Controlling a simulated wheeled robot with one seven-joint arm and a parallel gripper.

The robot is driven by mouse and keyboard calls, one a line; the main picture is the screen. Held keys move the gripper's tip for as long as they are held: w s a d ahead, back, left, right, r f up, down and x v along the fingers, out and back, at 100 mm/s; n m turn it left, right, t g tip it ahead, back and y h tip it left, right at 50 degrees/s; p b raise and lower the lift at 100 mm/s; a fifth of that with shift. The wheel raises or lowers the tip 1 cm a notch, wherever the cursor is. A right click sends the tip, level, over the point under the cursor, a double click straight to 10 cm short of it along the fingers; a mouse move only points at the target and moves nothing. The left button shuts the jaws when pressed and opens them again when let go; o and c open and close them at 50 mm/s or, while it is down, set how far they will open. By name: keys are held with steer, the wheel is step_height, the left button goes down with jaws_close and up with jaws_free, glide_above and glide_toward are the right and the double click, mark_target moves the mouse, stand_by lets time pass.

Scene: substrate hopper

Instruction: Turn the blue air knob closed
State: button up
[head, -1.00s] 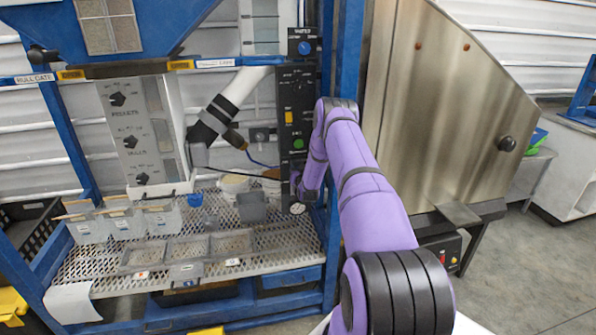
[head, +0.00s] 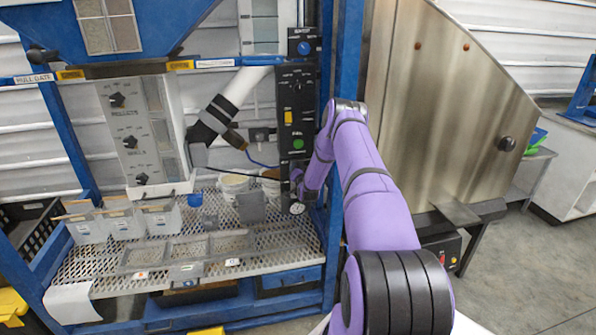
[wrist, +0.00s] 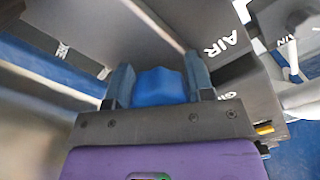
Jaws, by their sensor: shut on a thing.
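The blue air knob (wrist: 158,87) shows in the wrist view between the two fingers of my gripper (wrist: 158,68). The fingers are shut on its sides. A white AIR label (wrist: 227,42) is on the dark panel to its right. In the head view my gripper (head: 297,182) is at the lower part of the black control panel (head: 297,78), just above a round white gauge (head: 296,208). The air knob cannot be made out in the head view; my gripper and arm cover that area. The knob's pointing direction is not clear.
Another blue knob (head: 304,48) sits at the panel's top, with a green button (head: 298,144) lower down. A blue post (head: 343,60) and a steel hopper (head: 440,110) stand close right of the panel. A perforated shelf (head: 290,245) with bins lies below.

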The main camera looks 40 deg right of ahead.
steer(key=o, duration=0.9)
steer(key=shift+o, duration=0.2)
steer(key=shift+s, duration=0.1)
steer(key=v, duration=1)
steer(key=shift+s+a, duration=0.25)
